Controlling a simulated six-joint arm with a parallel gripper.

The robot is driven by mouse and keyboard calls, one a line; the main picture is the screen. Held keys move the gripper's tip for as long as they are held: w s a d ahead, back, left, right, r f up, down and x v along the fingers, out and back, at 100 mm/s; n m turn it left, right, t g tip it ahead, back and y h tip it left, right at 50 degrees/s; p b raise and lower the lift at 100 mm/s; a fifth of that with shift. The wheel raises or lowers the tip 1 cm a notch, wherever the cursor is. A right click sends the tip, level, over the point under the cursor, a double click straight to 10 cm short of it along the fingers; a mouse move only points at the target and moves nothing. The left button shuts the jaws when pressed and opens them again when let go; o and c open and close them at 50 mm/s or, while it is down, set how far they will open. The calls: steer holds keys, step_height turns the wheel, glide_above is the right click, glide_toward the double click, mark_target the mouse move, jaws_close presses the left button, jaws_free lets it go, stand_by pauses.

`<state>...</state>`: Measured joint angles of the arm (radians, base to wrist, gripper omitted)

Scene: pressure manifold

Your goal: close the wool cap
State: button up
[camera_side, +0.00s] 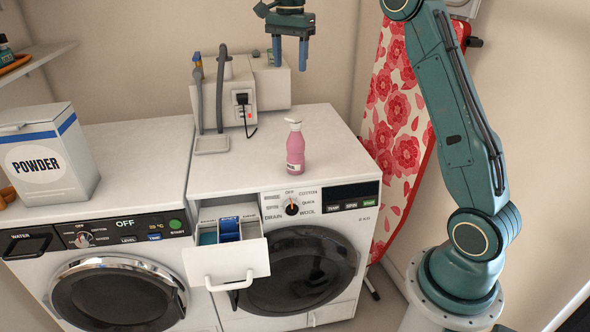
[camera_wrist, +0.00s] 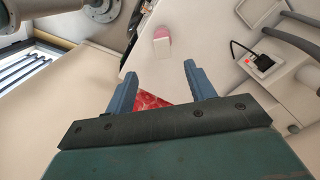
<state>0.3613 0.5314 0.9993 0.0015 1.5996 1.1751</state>
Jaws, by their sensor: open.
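A pink bottle (camera_side: 295,152) stands upright on top of the right washing machine, with a small label too small to read. Its white cap (camera_side: 293,123) is at the top and looks slightly tilted; I cannot tell for sure whether it is open or closed. In the wrist view the bottle (camera_wrist: 163,31) shows beyond my fingers as a small pink and white shape. My gripper (camera_side: 290,55) is open and empty, pointing down, high above and behind the bottle, apart from it. It also shows in the wrist view (camera_wrist: 158,75).
The right washing machine (camera_side: 240,178) has its detergent drawer (camera_side: 232,263) pulled out. A white box device with cable and hoses (camera_side: 238,92) stands behind the bottle. A powder box (camera_side: 48,158) stands on the left machine. A floral ironing board (camera_side: 397,120) leans at right. The machine top around the bottle is clear.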

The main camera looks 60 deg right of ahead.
mark_target(290, 118)
steer(key=shift+w+d+f, duration=0.2)
steer(key=shift+d+f, duration=0.05)
steer(key=shift+d, duration=0.05)
steer(key=shift+f, duration=6.9)
steer(key=c, duration=1)
